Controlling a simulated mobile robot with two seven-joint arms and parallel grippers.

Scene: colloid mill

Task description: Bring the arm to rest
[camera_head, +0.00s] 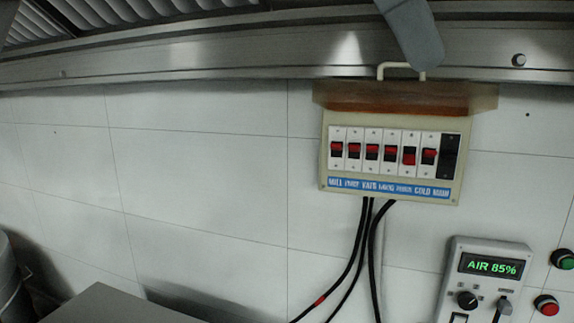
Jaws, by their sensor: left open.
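A blue-grey rounded part, which looks to be the end of my left gripper (412,35), comes down from the top edge, right of centre. Only part of it shows, and the rest is cut off by the frame. It is open, and I see nothing held in it. Its lower end lies close above a pale bar handle (401,66) on the raised brown cover (400,97) of a switch box. I cannot tell whether it touches the handle. My right gripper is not in view.
The switch box (325,160) has several red-and-black switches and black cables below. A control unit (485,283) reads "AIR 85%"; green (563,259) and red (546,304) buttons sit beside it. A steel ledge (190,55) crosses above. The tiled wall at left is clear.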

